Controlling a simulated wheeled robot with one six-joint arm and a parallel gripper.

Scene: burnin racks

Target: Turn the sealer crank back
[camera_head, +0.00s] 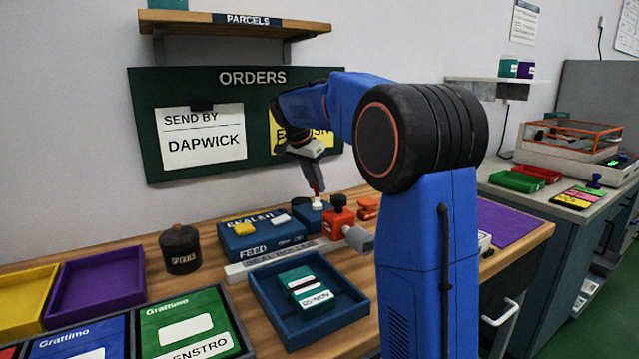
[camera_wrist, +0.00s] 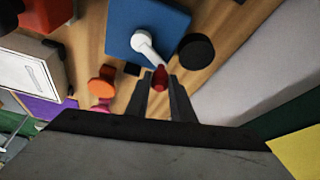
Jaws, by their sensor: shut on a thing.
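The sealer (camera_head: 264,243) is a blue box on the wooden bench, marked SEALER and FEED, with a yellow and a pale part on top. At its right end is a smaller blue block (camera_head: 313,222), also seen in the wrist view (camera_wrist: 122,38). In the wrist view the white crank arm (camera_wrist: 148,46) lies over this block and ends in a red knob (camera_wrist: 159,79). My gripper (camera_head: 316,188) points down over the block. Its fingers (camera_wrist: 161,88) are shut on the red crank knob, one on each side.
An orange-red device (camera_head: 338,222) with a grey end stands close right of the crank. A blue tray (camera_head: 268,293) with a green parcel is in front. A dark lidded pot (camera_head: 180,250) stands left. The ORDERS board (camera_head: 235,160) is on the wall behind.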

